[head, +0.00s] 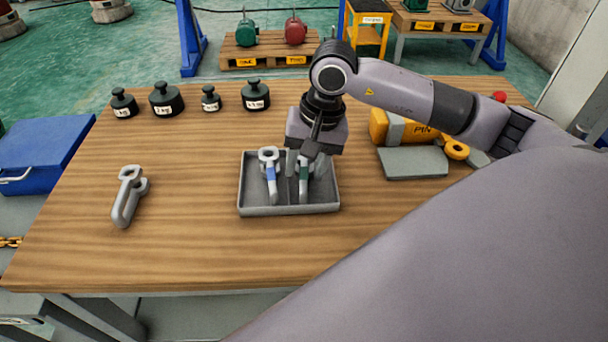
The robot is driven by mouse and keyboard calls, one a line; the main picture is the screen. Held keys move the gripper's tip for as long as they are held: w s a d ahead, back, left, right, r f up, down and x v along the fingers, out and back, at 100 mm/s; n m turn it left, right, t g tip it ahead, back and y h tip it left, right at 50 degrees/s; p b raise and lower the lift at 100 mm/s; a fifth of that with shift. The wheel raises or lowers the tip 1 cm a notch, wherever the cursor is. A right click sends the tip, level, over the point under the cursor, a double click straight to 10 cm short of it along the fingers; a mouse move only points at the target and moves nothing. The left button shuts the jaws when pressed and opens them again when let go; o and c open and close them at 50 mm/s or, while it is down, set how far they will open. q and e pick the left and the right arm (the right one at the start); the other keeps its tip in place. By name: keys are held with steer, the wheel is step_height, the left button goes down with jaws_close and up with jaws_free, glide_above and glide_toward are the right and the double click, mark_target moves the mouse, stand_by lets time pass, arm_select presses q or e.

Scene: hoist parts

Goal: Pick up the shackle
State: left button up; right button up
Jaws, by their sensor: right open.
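A grey metal shackle (126,205) lies by itself on the left part of the wooden table. A shallow grey tray (262,210) in the middle of the table holds two more grey metal pieces with ringed ends. One piece has a blue band (270,172) and lies in the left compartment. The other has a green band (304,183) and lies in the right compartment. My right gripper (311,152) is open and points down over the right half of the tray, hiding the top of the green-banded piece. I cannot tell whether it touches that piece. My left gripper is out of view.
Several black weights (167,99) stand along the back left of the table (190,240). A yellow container (405,127), a grey flat block (412,162) and a yellow ring (456,149) are at the right. The table between shackle and tray is clear.

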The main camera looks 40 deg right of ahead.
mark_target(307, 168)
jaws_close()
steer(key=shift+r, duration=0.15)
step_height(307, 168, up, 20)
steer(key=shift+f+p, duration=0.2)
steer(key=shift+p, duration=0.2)
